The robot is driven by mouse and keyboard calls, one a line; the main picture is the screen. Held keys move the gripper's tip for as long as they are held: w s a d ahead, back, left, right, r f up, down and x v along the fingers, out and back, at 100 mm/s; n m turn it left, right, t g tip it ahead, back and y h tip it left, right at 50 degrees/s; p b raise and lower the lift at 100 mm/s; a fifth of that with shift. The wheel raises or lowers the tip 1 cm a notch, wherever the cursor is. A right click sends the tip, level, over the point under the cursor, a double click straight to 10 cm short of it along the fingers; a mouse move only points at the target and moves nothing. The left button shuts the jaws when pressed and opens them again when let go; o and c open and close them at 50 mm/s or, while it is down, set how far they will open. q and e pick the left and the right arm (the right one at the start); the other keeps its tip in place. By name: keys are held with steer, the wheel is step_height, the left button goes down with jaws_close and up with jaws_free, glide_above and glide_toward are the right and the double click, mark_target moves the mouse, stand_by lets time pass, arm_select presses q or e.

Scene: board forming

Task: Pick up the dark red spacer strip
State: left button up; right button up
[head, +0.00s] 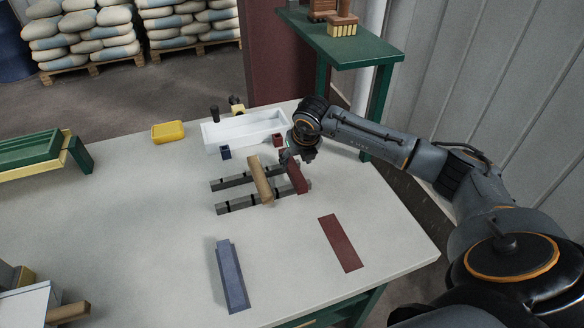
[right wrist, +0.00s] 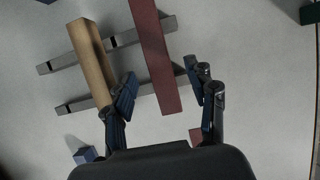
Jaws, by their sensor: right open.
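The dark red spacer strip (head: 297,178) lies across the right ends of two grey rails (head: 235,204) on the table. In the right wrist view the strip (right wrist: 153,50) runs between the two fingers of my right gripper (right wrist: 158,82). The fingers are apart, with a gap to the strip on either side. In the head view my right gripper (head: 297,157) is over the strip's far end and hides part of it. My left gripper is in neither view.
A tan wooden strip (head: 261,179) lies across the rails close to the left. A blue strip (head: 231,275) and a flat dark red rectangle (head: 341,243) are nearer the front. A white tray (head: 243,131) and a yellow box (head: 168,132) stand behind.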

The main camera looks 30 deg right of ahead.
mark_target(293, 167)
steer(key=shift+w+f+p, duration=0.25)
steer(key=shift+f+p, duration=0.25)
steer(key=shift+p, duration=0.1)
steer(key=p+x, duration=0.1)
steer(key=x, duration=0.2)
steer(key=shift+w+a+f, duration=0.1)
steer(key=shift+w+f, duration=0.05)
steer(key=shift+w, duration=0.1)
steer(key=shift+w+f, duration=0.1)
steer(key=shift+f, duration=0.15)
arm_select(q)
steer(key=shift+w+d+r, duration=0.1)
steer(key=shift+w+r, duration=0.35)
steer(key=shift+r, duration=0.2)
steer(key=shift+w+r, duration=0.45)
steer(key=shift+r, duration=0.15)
arm_select(e)
jaws_close()
